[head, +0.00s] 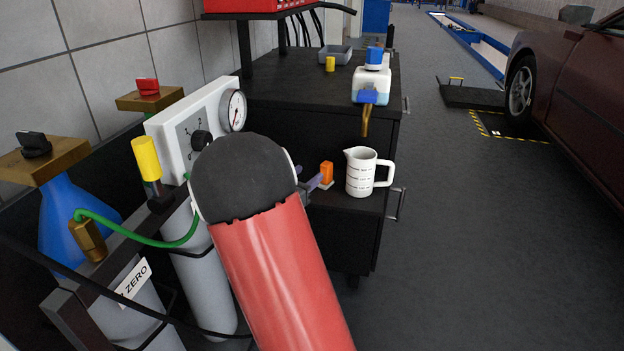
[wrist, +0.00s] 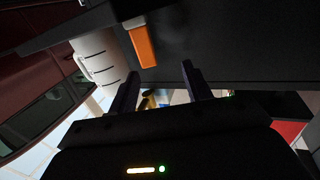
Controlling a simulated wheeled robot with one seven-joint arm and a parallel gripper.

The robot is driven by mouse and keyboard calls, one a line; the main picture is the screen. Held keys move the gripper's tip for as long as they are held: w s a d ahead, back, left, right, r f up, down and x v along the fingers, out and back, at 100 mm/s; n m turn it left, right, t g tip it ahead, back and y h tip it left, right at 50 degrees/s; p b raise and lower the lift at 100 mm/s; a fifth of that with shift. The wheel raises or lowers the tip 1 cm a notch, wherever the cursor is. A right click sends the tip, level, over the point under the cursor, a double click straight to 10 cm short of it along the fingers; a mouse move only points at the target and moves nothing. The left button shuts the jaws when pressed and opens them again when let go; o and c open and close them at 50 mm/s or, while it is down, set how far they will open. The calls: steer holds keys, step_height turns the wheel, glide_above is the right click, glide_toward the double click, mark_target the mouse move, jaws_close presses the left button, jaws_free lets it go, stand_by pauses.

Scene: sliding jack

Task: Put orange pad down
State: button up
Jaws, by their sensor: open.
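The orange pad (head: 326,173) is a small orange block beside the white measuring jug on the dark lower shelf of the cart. In the wrist view the orange pad (wrist: 142,46) shows against a dark surface, beyond my fingertips. My gripper (wrist: 160,67) is open, with a gap between its two fingers and nothing held in it. In the head view my gripper (head: 314,184) is mostly hidden behind my red and black arm, just left of the pad. I cannot tell whether a finger still touches the pad.
The white jug (head: 360,172) stands close to the right of the pad, and shows in the wrist view (wrist: 96,58). A dispenser bottle (head: 371,82) stands above on the cart top (head: 300,98). Gas cylinders and a gauge panel (head: 188,127) crowd the left.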

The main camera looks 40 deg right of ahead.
mark_target(323, 168)
steer(key=shift+s+d+g+h, duration=0.1)
steer(key=shift+s+g+h, duration=0.2)
steer(key=shift+d, duration=0.3)
steer(key=x, duration=0.7)
steer(key=shift+s+d+f, duration=0.1)
steer(key=shift+s+d, duration=0.1)
steer(key=shift+s, duration=0.15)
steer(key=shift+c, duration=0.3)
jaws_close()
